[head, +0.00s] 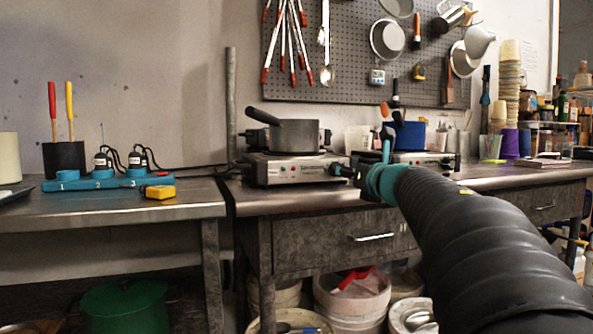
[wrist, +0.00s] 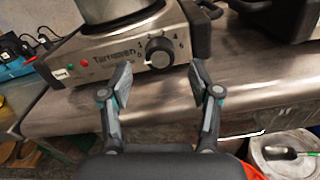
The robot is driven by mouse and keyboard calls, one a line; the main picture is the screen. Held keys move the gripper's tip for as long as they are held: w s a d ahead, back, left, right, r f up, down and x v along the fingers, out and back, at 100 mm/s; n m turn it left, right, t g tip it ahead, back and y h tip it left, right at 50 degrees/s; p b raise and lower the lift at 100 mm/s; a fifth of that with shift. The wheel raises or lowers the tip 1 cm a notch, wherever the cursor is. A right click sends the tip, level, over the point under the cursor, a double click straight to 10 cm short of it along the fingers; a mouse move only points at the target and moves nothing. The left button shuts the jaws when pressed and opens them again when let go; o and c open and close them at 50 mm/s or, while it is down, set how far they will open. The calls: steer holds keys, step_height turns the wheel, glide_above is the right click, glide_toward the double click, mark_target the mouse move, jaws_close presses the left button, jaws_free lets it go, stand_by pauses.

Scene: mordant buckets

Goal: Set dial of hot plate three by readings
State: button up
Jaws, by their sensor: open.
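A silver hot plate (head: 290,170) with a dark frame stands on the metal bench, with a grey pot (head: 300,134) on top. In the wrist view the hot plate's front (wrist: 120,58) shows lettering, a red and a green light, and a round dark dial (wrist: 159,52) with numbers around it. The dial's exact setting is too small to read. My gripper (wrist: 161,78) is open and empty, its two fingers spread to either side below the dial, with no clear contact. In the head view my gripper (head: 358,172) is at the hot plate's right front, partly hidden by my arm.
On the left bench are a teal block with plugs (head: 107,181) and a yellow device (head: 160,192). White buckets (head: 352,295) stand under the bench. The bench's front edge is clear.

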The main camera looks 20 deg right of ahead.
steer(key=shift+w, duration=2.15)
steer(key=c, duration=1.1)
steer(key=shift+c, duration=0.2)
